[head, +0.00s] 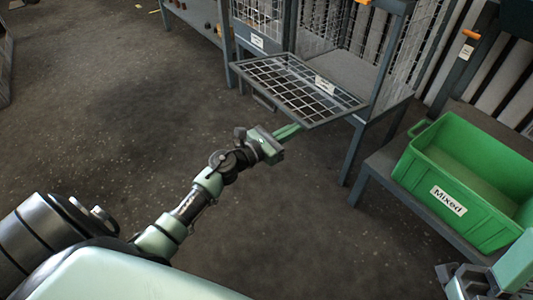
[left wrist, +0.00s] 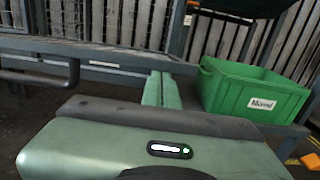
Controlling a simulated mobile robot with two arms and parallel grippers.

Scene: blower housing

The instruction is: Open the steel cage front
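The steel cage front (head: 298,88) is a wire-mesh panel in a dark frame. It is lowered and juts out roughly level from the cage (head: 345,70), whose front side is open. A white label sits along its inner edge. In the left wrist view the panel's frame (left wrist: 100,54) crosses the upper left, with a dark bar handle below it. My left gripper (head: 290,131) is below the panel's outer edge, near its right corner. Its green fingers (left wrist: 161,90) lie together with nothing seen between them; contact with the panel cannot be told. My right gripper (head: 470,282) is partly cut off at lower right.
A green crate labelled Mixed (head: 475,170) stands on a low grey bench (head: 400,195) right of the cage; it also shows in the left wrist view (left wrist: 255,92). Another mesh cage (head: 258,15) stands behind left. The dark floor (head: 120,120) left of the panel is clear.

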